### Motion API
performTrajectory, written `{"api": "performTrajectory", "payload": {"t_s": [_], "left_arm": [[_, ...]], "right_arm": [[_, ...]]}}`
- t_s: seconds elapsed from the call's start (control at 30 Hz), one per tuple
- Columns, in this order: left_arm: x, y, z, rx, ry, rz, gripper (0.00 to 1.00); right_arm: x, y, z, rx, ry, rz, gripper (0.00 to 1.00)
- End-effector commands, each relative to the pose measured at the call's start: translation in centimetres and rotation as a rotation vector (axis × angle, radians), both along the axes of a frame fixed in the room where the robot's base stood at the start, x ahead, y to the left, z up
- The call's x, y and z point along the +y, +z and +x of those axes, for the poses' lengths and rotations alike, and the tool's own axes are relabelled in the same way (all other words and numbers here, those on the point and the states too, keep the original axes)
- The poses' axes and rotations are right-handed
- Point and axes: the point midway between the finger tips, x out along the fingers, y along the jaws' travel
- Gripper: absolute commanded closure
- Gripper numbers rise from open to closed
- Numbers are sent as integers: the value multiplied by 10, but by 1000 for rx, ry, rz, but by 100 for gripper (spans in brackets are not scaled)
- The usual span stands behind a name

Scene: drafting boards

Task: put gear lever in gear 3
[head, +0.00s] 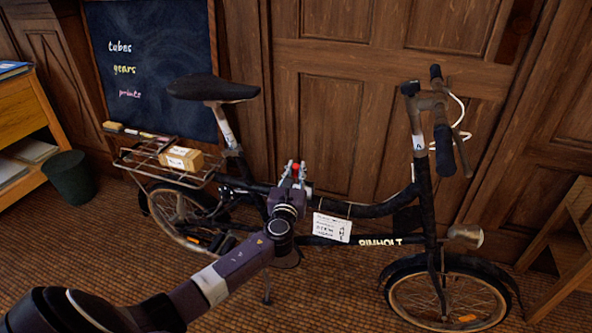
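A dark folding-style bicycle (376,240) marked "BINHOLT" stands side-on, its handlebars to the right. My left gripper (295,171) is at the middle of its frame, below and right of the saddle, with fingers pointing up and away from me. A small red part (295,167), possibly the gear lever's knob, shows between the two grey fingertips. I cannot tell whether the fingers touch it. The rest of the lever and any gear marks are hidden or too small to read. A white tag (332,228) with small writing hangs from the frame right of the gripper. My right gripper is not in view.
A small box (184,158) sits on the rear rack. A chalkboard (150,65) and wooden panelling (340,115) stand behind. A dark bin (71,178) and shelf unit (22,110) are at left, a wooden stand (565,250) at right. Floor in front of the bicycle is free.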

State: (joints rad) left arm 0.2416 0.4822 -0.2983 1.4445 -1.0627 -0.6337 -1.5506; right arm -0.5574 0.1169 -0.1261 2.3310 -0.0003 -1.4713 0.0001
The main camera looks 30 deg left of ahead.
Motion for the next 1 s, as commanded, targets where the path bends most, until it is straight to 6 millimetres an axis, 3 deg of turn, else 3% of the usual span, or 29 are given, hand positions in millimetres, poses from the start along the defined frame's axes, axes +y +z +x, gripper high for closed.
{"api": "performTrajectory", "payload": {"t_s": [0.1, 0.47, 0.7, 1.0], "left_arm": [[0, 0, 0, 0, 0, 0, 100], [-2, 0, 0, 5, -1, 15, 100], [-24, -2, 6, 64, -1, 261, 100], [-40, -10, 10, 115, 0, 478, 100]], "right_arm": [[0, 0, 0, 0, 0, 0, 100], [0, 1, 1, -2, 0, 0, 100], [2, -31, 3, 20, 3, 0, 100], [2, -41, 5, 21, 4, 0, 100]]}}
